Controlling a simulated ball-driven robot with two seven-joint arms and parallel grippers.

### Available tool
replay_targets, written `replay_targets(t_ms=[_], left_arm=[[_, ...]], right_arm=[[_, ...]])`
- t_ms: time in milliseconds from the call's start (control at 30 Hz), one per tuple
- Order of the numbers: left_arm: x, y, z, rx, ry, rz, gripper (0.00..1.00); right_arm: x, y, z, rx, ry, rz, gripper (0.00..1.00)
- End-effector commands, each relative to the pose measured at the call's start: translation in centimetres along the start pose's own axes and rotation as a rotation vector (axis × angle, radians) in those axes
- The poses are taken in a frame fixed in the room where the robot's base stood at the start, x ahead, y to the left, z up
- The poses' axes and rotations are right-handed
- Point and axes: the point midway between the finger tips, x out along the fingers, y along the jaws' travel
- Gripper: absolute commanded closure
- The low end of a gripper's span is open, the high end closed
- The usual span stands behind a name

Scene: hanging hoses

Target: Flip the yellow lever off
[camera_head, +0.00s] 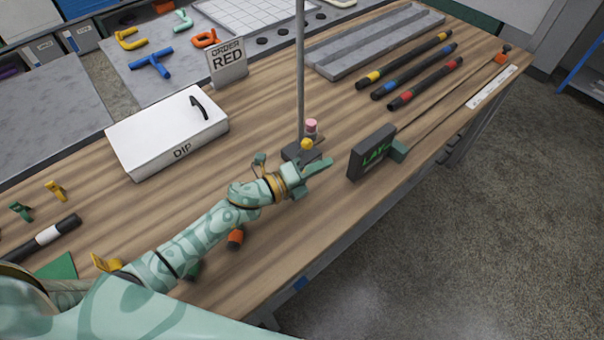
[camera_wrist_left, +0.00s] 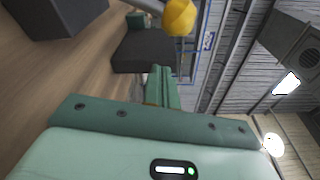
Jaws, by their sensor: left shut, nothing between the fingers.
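The yellow lever's round knob (camera_head: 307,144) shows in the head view beside a dark base block (camera_head: 291,151) at the foot of a thin grey post. In the left wrist view the yellow knob (camera_wrist_left: 179,17) is at the top, close beyond the fingers, with the dark block (camera_wrist_left: 140,54) below it. My left gripper (camera_head: 325,166) is shut and empty, just in front of the block and knob. Its closed fingers (camera_wrist_left: 160,78) point toward the block in the wrist view. A small gap seems to separate fingers and knob; contact is hard to tell. The lever's stem is mostly hidden.
A pink-topped piece (camera_head: 311,126) stands behind the knob. A dark display box (camera_head: 372,151) stands to the right, a white "DIP" box (camera_head: 168,135) to the left. The tall post (camera_head: 300,75) rises near the gripper. An orange-ended piece (camera_head: 235,238) lies beside my forearm.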

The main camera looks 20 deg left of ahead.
Motion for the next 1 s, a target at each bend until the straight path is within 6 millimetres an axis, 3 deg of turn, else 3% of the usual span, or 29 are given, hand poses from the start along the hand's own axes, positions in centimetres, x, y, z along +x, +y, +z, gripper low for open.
replay_targets(t_ms=[100, 300, 1000], left_arm=[[-1.0, 0.1, 2.1, 0.006, -0.004, 0.006, 1.00], [-1.5, 0.1, 3.5, 0.004, -0.004, 0.005, 1.00], [-1.7, -0.1, 4.0, -0.047, -0.003, -0.005, 1.00]], right_arm=[[-0.1, 0.0, -0.1, 0.000, 0.002, 0.000, 1.00], [-0.2, -0.1, -0.2, 0.001, 0.003, -0.001, 1.00], [-0.3, 0.0, -0.2, 0.001, 0.003, 0.000, 1.00]])
